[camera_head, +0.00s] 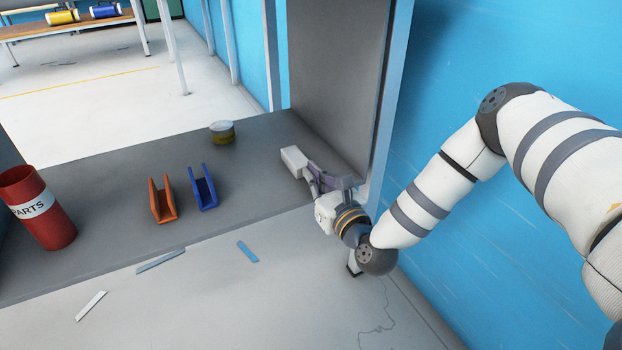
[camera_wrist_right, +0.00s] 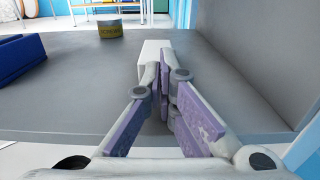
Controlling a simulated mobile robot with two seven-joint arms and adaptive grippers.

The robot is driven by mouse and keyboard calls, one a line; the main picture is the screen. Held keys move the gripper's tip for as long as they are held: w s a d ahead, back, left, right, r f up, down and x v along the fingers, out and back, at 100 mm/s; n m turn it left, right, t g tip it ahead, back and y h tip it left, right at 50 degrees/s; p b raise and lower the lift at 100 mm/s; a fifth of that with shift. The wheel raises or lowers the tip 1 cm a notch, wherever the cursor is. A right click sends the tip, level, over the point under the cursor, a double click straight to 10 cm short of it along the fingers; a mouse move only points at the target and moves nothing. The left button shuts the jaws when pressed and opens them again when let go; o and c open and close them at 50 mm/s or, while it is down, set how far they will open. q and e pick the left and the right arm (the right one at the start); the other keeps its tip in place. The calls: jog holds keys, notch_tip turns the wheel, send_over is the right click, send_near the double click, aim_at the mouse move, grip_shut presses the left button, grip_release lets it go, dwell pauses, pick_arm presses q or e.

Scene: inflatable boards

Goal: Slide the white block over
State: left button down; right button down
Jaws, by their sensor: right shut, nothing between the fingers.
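The white block (camera_head: 294,161) lies on the grey shelf near its right side panel. My right gripper (camera_head: 314,177) is shut, with its fingertips right at the block's near end. In the right wrist view the white block (camera_wrist_right: 152,50) shows just beyond the closed fingertips (camera_wrist_right: 164,68), which hide its lower part. I cannot tell whether the tips touch it. Nothing is held between the fingers. My left gripper is not in view.
On the grey shelf (camera_head: 110,250), a blue holder (camera_head: 203,188), an orange holder (camera_head: 162,201), a red parts cup (camera_head: 38,208) and a yellow-grey tin (camera_head: 222,132) stand left of the block. The grey side panel (camera_head: 335,80) rises close on the right. Shelf between block and blue holder is clear.

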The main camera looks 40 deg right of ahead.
aim_at(304, 164)
jog(key=shift+w, duration=0.1)
jog(key=b+x, duration=0.1)
jog(key=x, duration=0.2)
jog(key=shift+w+f+b, duration=0.15)
jog(key=shift+w+b, duration=0.05)
jog(key=shift+b, duration=0.1)
jog(key=shift+w+d, duration=0.1)
jog(key=shift+w, duration=0.1)
jog(key=shift+r, duration=0.2)
